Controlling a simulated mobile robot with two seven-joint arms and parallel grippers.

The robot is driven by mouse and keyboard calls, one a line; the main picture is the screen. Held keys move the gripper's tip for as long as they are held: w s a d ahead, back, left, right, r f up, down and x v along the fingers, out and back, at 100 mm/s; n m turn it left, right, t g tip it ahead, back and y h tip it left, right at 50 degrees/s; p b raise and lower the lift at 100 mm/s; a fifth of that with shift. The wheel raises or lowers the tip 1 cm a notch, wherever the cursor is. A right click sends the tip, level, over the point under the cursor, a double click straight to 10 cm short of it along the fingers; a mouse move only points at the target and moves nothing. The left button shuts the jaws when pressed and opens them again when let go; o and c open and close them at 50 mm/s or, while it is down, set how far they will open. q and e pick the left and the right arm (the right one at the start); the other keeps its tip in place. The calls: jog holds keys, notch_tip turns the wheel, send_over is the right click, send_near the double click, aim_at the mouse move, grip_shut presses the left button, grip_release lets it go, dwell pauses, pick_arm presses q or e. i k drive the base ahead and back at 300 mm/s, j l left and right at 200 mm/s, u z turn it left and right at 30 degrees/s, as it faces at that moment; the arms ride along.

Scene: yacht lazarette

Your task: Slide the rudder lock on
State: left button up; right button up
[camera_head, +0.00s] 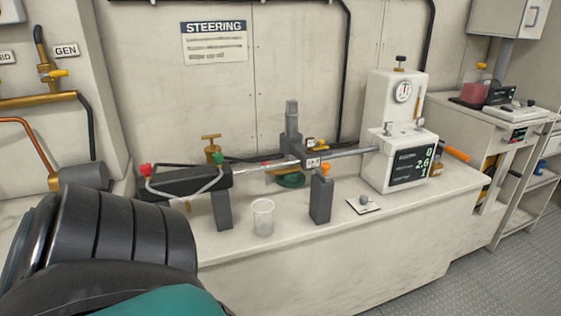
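A steering ram lies along the white bench: a dark cylinder (186,182) at the left and a bright rod (347,153) running right into a white housing (393,140). A dark tiller fitting (292,138) stands on the rod's middle. A dark upright block with an orange knob (321,196) stands on the bench in front of the rod, apart from it. It may be the rudder lock; no label confirms this. Neither of my grippers is in view; a black ribbed link of my arm fills the lower left.
A clear cup (262,217) stands left of the dark block. A small white plate with a grey knob (363,204) lies to its right. The bench (390,236) is bare along its front right. A side counter (516,116) with a red-filled container (477,88) stands beyond.

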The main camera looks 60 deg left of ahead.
aim_at(321, 171)
jog(key=u, duration=1.65)
jog(key=i+l+z, duration=0.1)
jog(key=i+z, duration=0.4)
jog(key=i+l, duration=0.05)
jog(key=i, duration=0.05)
